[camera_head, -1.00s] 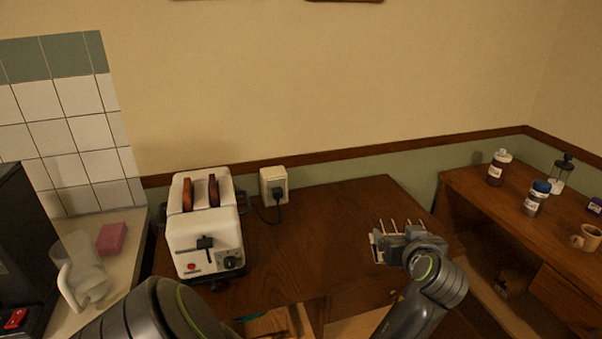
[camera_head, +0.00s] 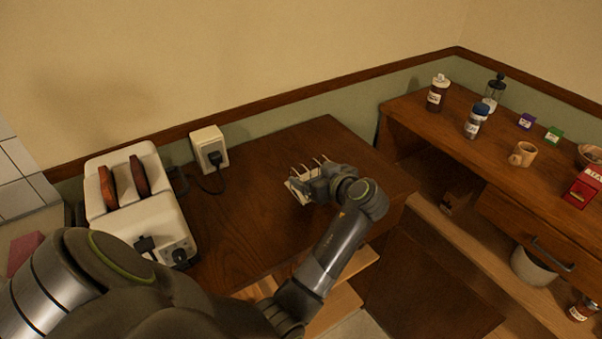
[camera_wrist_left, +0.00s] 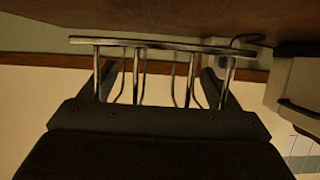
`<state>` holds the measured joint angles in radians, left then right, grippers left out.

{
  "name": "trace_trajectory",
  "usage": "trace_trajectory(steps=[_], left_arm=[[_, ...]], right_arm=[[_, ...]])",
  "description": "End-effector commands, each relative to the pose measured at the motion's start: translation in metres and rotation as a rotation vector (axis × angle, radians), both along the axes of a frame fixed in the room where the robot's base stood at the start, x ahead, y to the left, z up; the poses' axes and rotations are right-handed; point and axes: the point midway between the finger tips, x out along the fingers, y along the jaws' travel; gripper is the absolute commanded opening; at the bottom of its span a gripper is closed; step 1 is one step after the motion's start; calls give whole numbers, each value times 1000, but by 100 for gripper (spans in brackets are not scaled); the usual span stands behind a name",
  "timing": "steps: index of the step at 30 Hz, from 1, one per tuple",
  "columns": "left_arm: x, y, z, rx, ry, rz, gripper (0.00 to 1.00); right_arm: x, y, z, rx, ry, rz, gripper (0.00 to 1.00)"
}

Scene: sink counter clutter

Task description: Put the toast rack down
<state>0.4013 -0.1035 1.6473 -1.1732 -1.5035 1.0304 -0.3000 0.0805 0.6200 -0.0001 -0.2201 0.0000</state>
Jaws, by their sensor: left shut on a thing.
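The toast rack (camera_head: 297,188), pale with thin upright bars, is at the right part of the dark wooden table (camera_head: 262,235). My left gripper (camera_head: 311,182) is shut on it from the right and covers part of it. In the left wrist view the rack's metal bars and long rail (camera_wrist_left: 150,42) show between the dark fingers (camera_wrist_left: 160,82). The tabletop lies along the top of that view, close to the rail. I cannot tell whether the rack touches the table. My right gripper is out of view.
A white toaster (camera_head: 152,215) with two brown slices stands left on the table, with a wall socket (camera_head: 209,149) and cable behind. Bare tabletop lies between toaster and rack. A wooden cabinet (camera_head: 440,130) with jars and a mug (camera_head: 522,154) stands at the right.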

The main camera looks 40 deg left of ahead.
Motion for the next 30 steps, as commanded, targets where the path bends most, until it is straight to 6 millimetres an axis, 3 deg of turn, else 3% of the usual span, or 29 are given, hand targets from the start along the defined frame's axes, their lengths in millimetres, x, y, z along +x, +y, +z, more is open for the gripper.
trace_trajectory(steps=[12,23,24,27,30], left_arm=[[0,0,-45,3,-1,-1,51],[1,1,-50,2,-2,-1,51],[0,0,-49,2,-1,-1,87],[0,0,-49,2,-1,-1,100],[0,0,-49,2,-1,-1,100]], right_arm=[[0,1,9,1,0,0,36],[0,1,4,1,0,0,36],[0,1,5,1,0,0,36],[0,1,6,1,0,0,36],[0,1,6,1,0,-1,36]])
